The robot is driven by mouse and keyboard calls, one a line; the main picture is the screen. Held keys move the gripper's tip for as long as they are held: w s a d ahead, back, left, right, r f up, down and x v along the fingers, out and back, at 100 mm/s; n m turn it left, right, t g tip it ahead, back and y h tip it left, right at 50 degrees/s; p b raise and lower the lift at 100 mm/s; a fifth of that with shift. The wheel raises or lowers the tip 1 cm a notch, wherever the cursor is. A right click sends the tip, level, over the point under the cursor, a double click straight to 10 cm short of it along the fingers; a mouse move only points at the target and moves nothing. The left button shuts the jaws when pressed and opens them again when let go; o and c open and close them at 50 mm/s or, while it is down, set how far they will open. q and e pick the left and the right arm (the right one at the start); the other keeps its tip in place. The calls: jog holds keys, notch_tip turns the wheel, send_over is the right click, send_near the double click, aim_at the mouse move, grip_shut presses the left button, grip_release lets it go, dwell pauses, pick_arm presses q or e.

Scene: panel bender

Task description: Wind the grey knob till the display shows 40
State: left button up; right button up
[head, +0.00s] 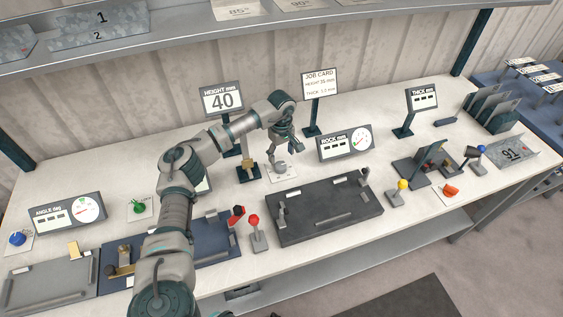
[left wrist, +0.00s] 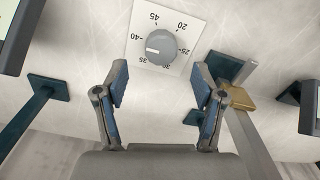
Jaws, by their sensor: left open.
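The grey knob (head: 280,167) sits on a white dial plate on the bench, below the height display (head: 221,99), which reads 40. In the left wrist view the round knob (left wrist: 161,46) is ringed by numbers from 20 to 45, and its pale mark faces left, near the 40 side. My left gripper (head: 291,145) is over the knob's plate, pointing down. In the left wrist view its two fingers (left wrist: 161,84) are spread open and empty, with the knob ahead of the fingertips and apart from them. My right gripper is not in view.
The job card (head: 320,84) stands behind, reading height 36 mm. The rock gauge (head: 344,144) and a dark tray (head: 325,209) are close by. A red-topped lever (head: 256,232) stands in front.

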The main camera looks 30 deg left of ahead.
aim_at(282, 165)
pick_arm(q)
notch_tip(282, 165, up, 6)
jog(key=shift+d, duration=0.1)
dwell(0.5)
